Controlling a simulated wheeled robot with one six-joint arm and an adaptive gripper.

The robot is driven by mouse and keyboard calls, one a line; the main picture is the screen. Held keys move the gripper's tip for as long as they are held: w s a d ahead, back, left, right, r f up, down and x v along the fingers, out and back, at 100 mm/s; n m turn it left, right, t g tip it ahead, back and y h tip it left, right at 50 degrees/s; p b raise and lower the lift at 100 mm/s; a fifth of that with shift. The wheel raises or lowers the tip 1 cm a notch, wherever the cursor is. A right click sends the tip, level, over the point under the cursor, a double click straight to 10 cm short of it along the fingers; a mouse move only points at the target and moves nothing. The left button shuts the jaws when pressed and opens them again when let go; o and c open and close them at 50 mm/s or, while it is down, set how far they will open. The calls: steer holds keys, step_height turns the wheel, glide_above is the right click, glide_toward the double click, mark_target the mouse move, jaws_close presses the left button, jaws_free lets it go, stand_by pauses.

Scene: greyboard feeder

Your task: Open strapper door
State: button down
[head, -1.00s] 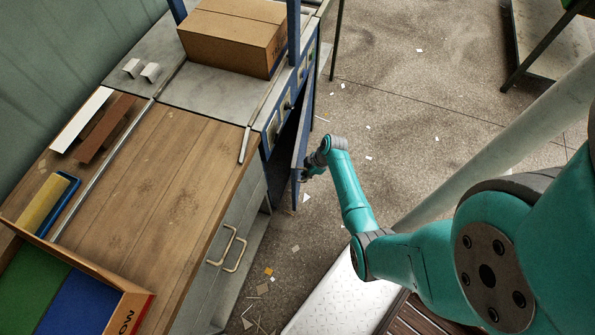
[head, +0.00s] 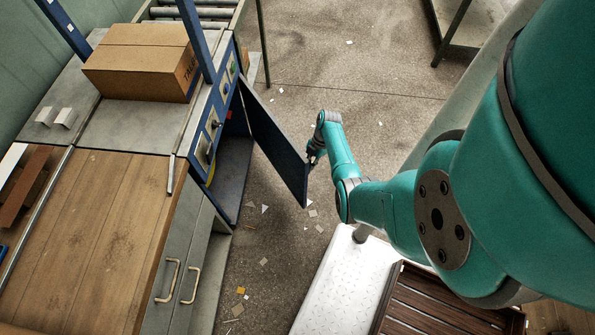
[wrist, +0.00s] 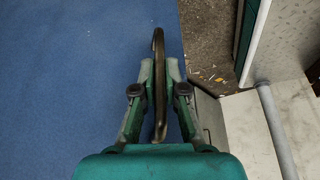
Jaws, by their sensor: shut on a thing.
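The strapper door (head: 274,137) is a dark blue panel on the front of the strapper. It stands well ajar, swung out from the cabinet, with the grey inside (head: 232,168) showing. My gripper (head: 314,158) is at the door's free edge in the head view, small and partly hidden by my wrist. In the wrist view the door's blue face (wrist: 80,70) fills the left side. There my gripper (wrist: 160,95) is shut on a dark curved door handle (wrist: 159,60), one finger on each side of it.
A cardboard box (head: 145,62) sits on the strapper top between blue posts. A wooden workbench (head: 95,235) over grey cupboards (head: 180,275) adjoins it. Paper scraps litter the floor (head: 340,85). A metal plate (head: 335,285) and slatted platform (head: 440,310) lie near my arm.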

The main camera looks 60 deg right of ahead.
steer(key=shift+n, duration=0.5)
steer(key=shift+s+d, duration=0.3)
steer(key=shift+d, duration=0.35)
steer(key=shift+s+d, duration=0.3)
steer(key=shift+d, duration=0.4)
steer(key=shift+s+d, duration=0.3)
steer(key=shift+d, duration=0.35)
steer(key=c, duration=1.2)
jaws_free()
steer(key=shift+r, duration=0.1)
steer(key=shift+v, duration=3.65)
steer(key=shift+w, duration=0.15)
steer(key=shift+c, duration=0.3)
